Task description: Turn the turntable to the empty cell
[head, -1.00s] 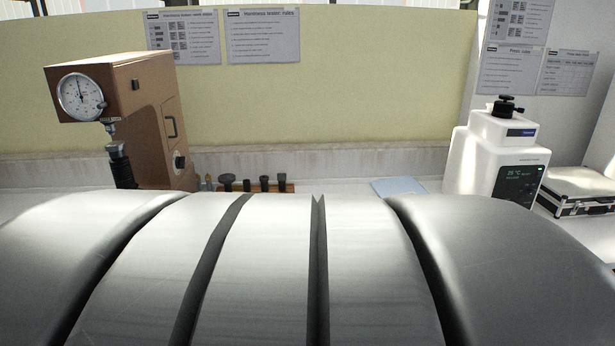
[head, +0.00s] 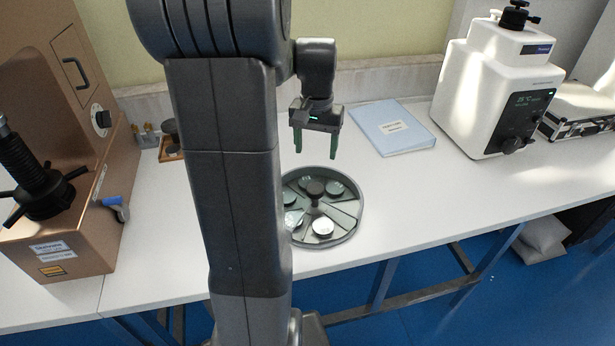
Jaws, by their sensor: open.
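The turntable (head: 351,227) is a round grey tray with divider walls on the white bench. A dark knob (head: 316,188) stands at its centre. Several cells in view hold pale round discs, such as the disc (head: 323,226) at the front. My arm hides the left part of the turntable, and I cannot tell which cell is empty. My gripper (head: 315,155) is open and empty, with green fingers pointing down. In the picture it is just above the back of the turntable, apart from it.
A blue folder (head: 393,128) lies behind and right of the turntable. A white machine (head: 493,90) stands at the right, beside a metal case (head: 580,110). A brown hardness tester (head: 75,215) stands at the left. Bare bench lies right of the turntable, whose front is near the bench edge.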

